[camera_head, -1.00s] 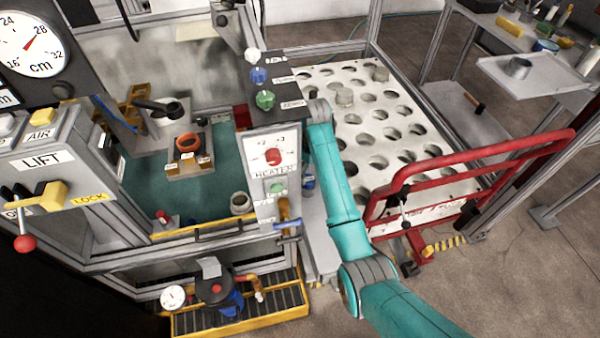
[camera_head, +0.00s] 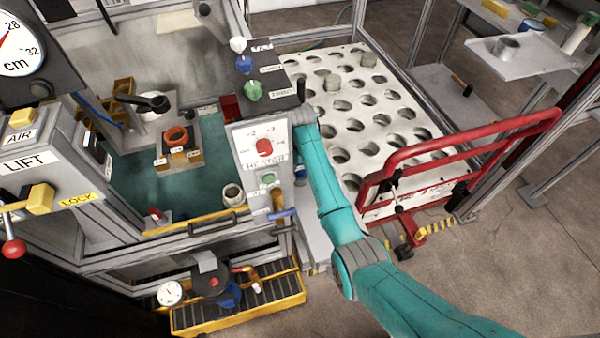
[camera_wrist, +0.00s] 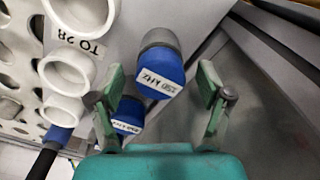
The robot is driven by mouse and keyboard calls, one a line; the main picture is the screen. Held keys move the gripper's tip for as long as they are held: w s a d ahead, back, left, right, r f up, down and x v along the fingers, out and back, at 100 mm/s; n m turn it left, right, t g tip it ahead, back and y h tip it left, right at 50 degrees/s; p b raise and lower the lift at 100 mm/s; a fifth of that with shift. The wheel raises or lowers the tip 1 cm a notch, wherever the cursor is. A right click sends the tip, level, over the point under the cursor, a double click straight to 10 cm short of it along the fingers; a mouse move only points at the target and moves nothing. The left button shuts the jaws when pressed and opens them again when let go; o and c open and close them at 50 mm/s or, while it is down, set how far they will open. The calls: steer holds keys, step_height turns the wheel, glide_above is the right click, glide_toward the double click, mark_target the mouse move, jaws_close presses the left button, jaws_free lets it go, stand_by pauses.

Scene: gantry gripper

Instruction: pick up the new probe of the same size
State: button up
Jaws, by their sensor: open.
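A probe with a grey body and a blue end (camera_wrist: 160,74) shows in the wrist view. It carries a white label that is upside down and hard to read. My gripper (camera_wrist: 159,84) is open, with one finger on each side of this probe and a visible gap on both sides; I cannot tell the depth between them. A second blue-ended probe (camera_wrist: 128,117) with a white label sits lower left, partly behind the left finger.
White round cups (camera_wrist: 68,72) and a perforated white plate (camera_wrist: 18,70) lie left in the wrist view. In the head view the perforated table (camera_head: 350,125) holds two grey cylinders. A red rail (camera_head: 465,150) stands right of my arm.

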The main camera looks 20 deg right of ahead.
steer(key=c, duration=1.3)
steer(key=shift+r, duration=0.1)
